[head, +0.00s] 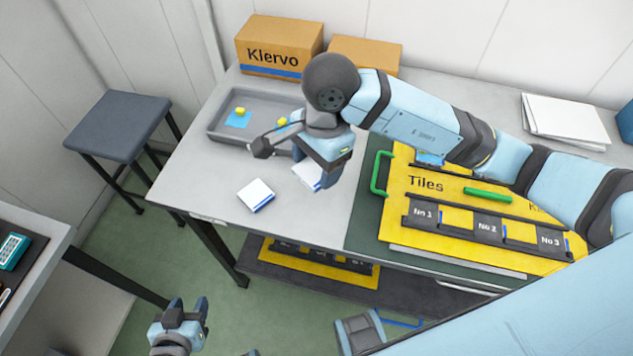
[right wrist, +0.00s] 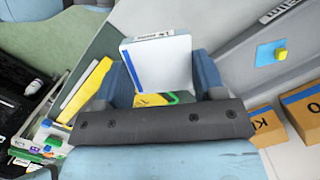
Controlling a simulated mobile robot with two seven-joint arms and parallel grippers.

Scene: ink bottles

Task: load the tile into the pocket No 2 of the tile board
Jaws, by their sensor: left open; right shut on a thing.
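My right gripper (head: 322,178) is shut on a white tile (head: 305,174) with a blue stripe, over the grey table left of the tile board. In the right wrist view the same tile (right wrist: 162,62) sits between the fingers. The yellow tile board (head: 398,185), marked "Tiles", lies on a dark green mat at the right. Its pocket labels No 1, No 2 (head: 487,227) and No 3 run along its front, with a yellow square beside each. My arm covers part of the board. My left gripper (head: 187,312) is open and empty, low over the floor.
Another white tile (head: 256,195) with a blue edge lies on the table. A grey tray (head: 222,127) holds blue pieces with yellow knobs. Boxes (head: 280,45) stand behind it, and papers (head: 560,120) lie at the back right. Green handles (head: 380,174) stand up from the board.

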